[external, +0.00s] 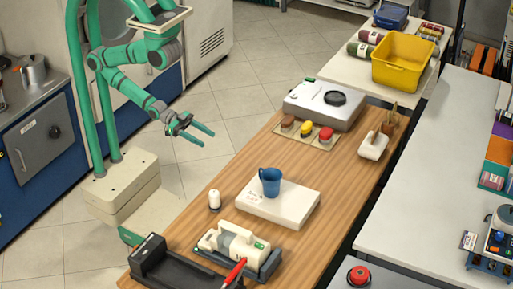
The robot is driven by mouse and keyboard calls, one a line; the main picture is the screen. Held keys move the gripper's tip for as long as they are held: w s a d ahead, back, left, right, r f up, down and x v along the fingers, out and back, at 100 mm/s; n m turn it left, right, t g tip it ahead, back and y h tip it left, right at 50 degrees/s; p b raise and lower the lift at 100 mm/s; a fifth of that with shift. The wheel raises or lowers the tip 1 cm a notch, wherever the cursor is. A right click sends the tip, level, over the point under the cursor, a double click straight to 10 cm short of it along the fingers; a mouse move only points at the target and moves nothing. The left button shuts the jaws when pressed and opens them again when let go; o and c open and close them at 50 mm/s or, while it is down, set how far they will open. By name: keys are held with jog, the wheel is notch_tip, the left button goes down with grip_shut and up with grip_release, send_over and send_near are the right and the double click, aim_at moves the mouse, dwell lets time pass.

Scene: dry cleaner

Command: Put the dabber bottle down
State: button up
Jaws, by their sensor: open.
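A small white bottle (214,199) stands upright on the wooden table (240,160) near its left edge, left of a white box. It looks like the dabber bottle, but it is too small to be sure. Three round-topped pieces, brown (287,122), yellow (305,128) and red (326,134), sit on a beige tray (318,144) further back. My gripper (207,139) is open with nothing between its fingers. In the picture it is above and left of the white bottle, apart from it, over the floor beside the table.
A blue mug (270,181) stands on the white box (290,208). A grey device (322,104) is behind the beige tray. A black tray (180,268) and a white dispenser (235,240) fill the near end. Bare wood shows mid-table. A yellow bin (402,65) stands further back.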

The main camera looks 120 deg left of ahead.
jog(key=shift+w+d, duration=0.1)
jog(key=m+g+h, duration=0.3)
jog(key=m+h, duration=0.2)
jog(key=h, duration=0.1)
send_near(213, 189)
jog(key=x, duration=1)
jog(key=shift+f, duration=0.2)
jog(key=shift+y, duration=0.3)
jog(key=shift+s+d+f+x, duration=0.1)
jog(key=shift+x, duration=1.25)
jog(key=shift+s+d+f+x, duration=0.1)
jog(key=shift+f+x, duration=0.05)
jog(key=shift+x, duration=1.15)
